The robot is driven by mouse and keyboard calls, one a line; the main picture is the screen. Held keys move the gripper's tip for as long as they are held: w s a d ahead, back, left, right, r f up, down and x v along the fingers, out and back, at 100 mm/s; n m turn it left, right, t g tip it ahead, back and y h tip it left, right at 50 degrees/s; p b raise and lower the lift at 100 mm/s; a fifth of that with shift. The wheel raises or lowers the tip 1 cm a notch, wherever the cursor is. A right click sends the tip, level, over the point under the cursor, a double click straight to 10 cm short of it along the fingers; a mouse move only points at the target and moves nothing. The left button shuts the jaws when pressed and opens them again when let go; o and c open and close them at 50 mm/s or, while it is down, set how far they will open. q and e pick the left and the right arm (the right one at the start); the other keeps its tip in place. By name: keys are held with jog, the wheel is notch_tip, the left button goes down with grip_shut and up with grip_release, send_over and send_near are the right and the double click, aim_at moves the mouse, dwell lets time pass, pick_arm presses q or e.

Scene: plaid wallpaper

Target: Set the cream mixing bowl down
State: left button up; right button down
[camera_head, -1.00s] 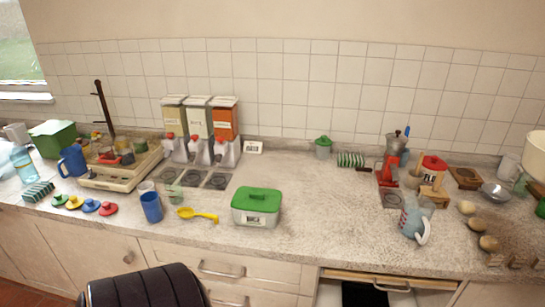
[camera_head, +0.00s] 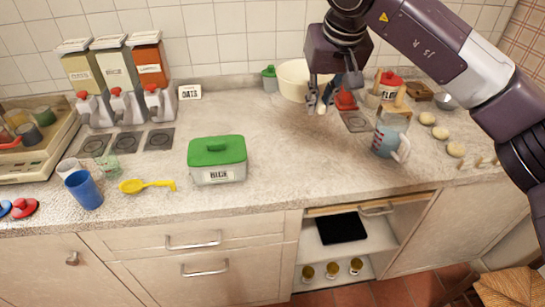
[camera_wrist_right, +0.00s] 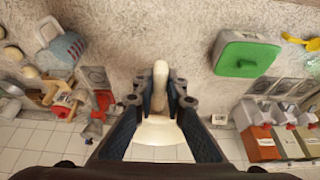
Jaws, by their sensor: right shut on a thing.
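The cream mixing bowl (camera_head: 292,80) is upright at the back of the counter (camera_head: 290,150), near the tiled wall in the head view. I cannot tell whether its base touches the counter. My right gripper (camera_head: 321,106) is at the bowl's right front side, fingers pointing down. In the right wrist view, the right gripper (camera_wrist_right: 160,98) is shut on a pale, rounded part that looks like the bowl's handle. The bowl (camera_wrist_right: 158,134) shows between the fingers, and the fingers hide much of it. My left gripper is not in view.
A green-topped jar (camera_head: 269,80) stands just left of the bowl. A green-lidded box (camera_head: 217,174) is at front left. The counter in front of the bowl is clear.

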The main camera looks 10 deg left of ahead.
notch_tip(320, 180, down, 19)
jog(key=p, duration=0.4)
jog(key=shift+f, duration=0.4)
jog(key=shift+d, duration=0.1)
jog(key=c, duration=2.4)
grip_release()
jog(key=shift+f, duration=0.2)
jog(key=o, duration=0.4)
jog(key=shift+s, duration=0.1)
jog(key=shift+o, duration=0.2)
jog(key=shift+r, duration=0.1)
